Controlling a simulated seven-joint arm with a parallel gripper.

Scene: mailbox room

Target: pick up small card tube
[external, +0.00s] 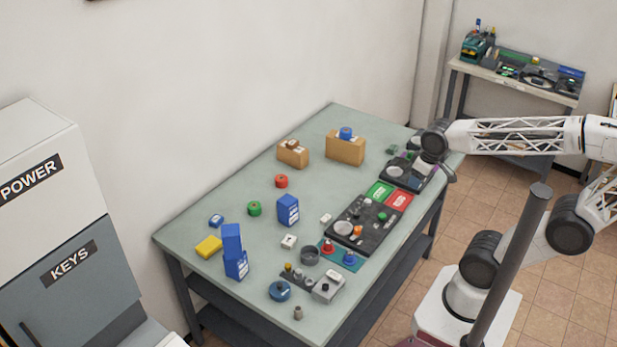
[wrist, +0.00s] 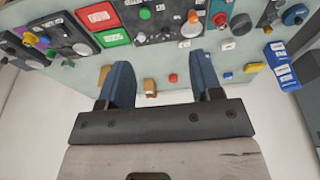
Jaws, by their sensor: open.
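I cannot clearly make out the small card tube. A small brown piece (external: 292,145) on top of the smaller cardboard box (external: 290,155) may be it, but it is too small to tell. A small grey-brown cylinder (external: 298,313) stands near the table's front edge. My gripper (wrist: 162,82) is open and empty, with its two blue fingers apart. In the external view it is at the table's far right end, above the dark panels, apart from both of these pieces.
The table's back left stretch is clear.

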